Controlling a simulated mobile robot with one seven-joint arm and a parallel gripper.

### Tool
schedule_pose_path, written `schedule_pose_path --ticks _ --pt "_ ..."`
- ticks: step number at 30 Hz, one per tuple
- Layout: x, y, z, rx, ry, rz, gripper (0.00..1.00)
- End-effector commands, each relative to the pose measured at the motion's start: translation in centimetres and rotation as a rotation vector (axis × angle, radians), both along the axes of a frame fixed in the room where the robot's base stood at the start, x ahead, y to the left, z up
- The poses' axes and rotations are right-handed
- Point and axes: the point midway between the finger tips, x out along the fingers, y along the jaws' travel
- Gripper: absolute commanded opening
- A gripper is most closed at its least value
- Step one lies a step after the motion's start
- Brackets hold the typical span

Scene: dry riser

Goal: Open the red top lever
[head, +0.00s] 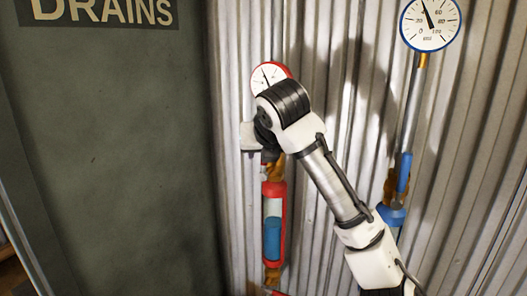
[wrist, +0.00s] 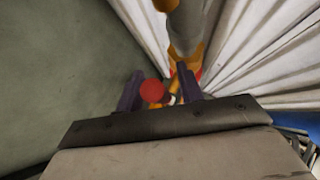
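The red top lever shows in the wrist view as a round red end (wrist: 152,91) between my gripper's two dark fingers. My gripper (wrist: 160,80) has its fingers spread, with a gap to the lever visible at least on the right. Whether the left finger touches it I cannot tell. In the head view, my arm covers the top lever and most of the gripper, in front of the red-banded pipe (head: 273,196) below the red-rimmed gauge (head: 265,77).
A blue-banded pipe (head: 404,165) with a blue-rimmed gauge (head: 430,22) stands to the right. Corrugated metal wall (head: 330,60) lies close behind the pipes. A dark green panel (head: 110,150) marked DRAINS is on the left. A red part (head: 275,292) shows at the bottom edge.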

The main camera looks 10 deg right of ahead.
Motion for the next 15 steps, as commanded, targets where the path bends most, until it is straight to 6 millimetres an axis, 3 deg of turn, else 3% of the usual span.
schedule_pose_path --ticks 10,15 --pt "-0.4 0.0 0.3 0.000 0.000 0.000 0.37" --pt "-2.3 -0.1 1.8 -0.001 -0.004 0.000 0.37"
